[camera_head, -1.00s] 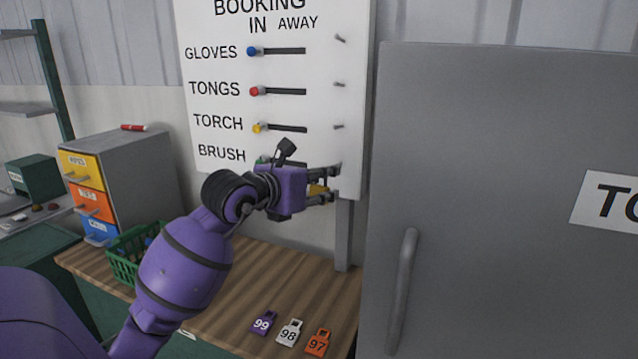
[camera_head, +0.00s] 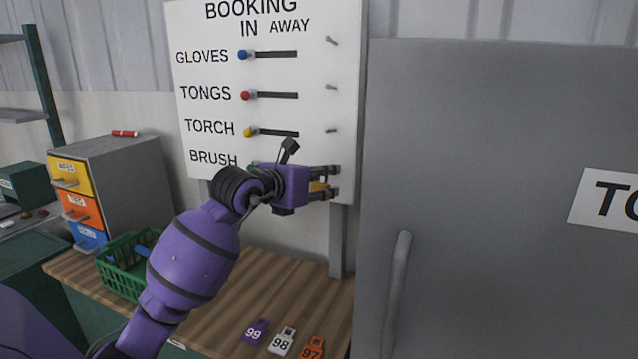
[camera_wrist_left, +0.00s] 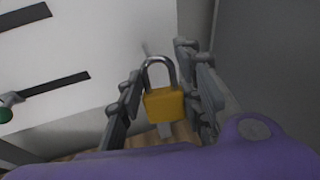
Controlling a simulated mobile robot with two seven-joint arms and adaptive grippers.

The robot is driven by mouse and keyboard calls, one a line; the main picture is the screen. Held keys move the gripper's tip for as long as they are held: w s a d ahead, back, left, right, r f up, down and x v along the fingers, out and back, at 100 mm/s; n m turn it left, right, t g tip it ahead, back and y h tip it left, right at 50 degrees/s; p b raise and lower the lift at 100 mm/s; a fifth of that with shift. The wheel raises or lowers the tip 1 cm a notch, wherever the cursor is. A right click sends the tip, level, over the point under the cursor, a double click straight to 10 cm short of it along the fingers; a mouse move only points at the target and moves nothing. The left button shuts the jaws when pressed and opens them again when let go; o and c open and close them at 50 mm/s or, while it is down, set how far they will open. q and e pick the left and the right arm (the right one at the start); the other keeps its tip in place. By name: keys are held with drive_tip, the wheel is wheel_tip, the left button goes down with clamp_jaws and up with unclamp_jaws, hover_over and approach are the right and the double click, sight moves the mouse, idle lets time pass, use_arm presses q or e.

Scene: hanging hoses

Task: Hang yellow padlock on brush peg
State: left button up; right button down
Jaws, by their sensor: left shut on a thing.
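The yellow padlock (camera_wrist_left: 165,104) is held upright between the fingers of my left gripper (camera_wrist_left: 165,95), with its shackle up, in the left wrist view. In the head view the gripper (camera_head: 328,183) is at the lower right of the white board (camera_head: 215,110), and a bit of the padlock (camera_head: 317,187) shows yellow between the fingers. A thin peg (camera_wrist_left: 147,48) shows behind the shackle top in the wrist view. I cannot tell whether the shackle is around it. The BRUSH label (camera_head: 213,158) is left of my gripper; its peg is hidden in the head view. My right gripper is not in view.
A grey cabinet (camera_head: 480,120) with a handle stands close at the right. Purple, white and orange tags (camera_head: 283,340) lie on the wooden bench (camera_head: 225,305). A green basket (camera_head: 122,278) and a drawer unit (camera_head: 130,185) stand at the left.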

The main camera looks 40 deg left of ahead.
use_arm(q)
drive_tip(key=shift+w+a+f+b, duration=0.1)
drive_tip(key=shift+w+a+b, duration=0.15)
drive_tip(key=shift+w, duration=0.7)
drive_tip(key=shift+w+a+f+b, duration=0.1)
drive_tip(key=shift+w+a+b, duration=0.1)
drive_tip(key=shift+w, duration=0.75)
drive_tip(key=shift+w+a+f, duration=0.1)
drive_tip(key=shift+w+f, duration=0.25)
drive_tip(key=shift+w, duration=0.15)
drive_tip(key=o, duration=2.1)
drive_tip(key=shift+o, duration=0.2)
